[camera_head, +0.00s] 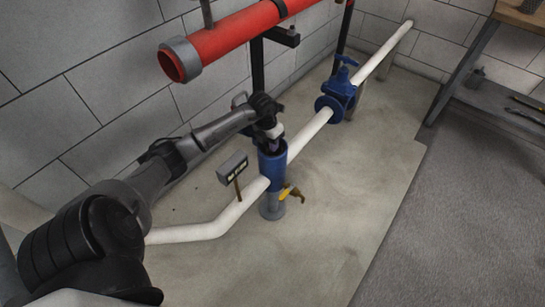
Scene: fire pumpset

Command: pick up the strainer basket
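The blue strainer body (272,168) stands upright on the white pipe near the middle of the view. Its top is at my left gripper (272,144), which points down into or just over its opening. The fingers are small and dark, so I cannot tell whether they are open or shut. The strainer basket cannot be made out; the body's wall and my gripper hide the inside. My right gripper is not in view.
A small sign (233,168) on a post stands left of the strainer. A yellow-handled valve (291,192) sticks out at its lower right. A blue gate valve (338,92) sits further along the white pipe (308,132). A red pipe (228,38) hangs above. A workbench (478,52) is at right.

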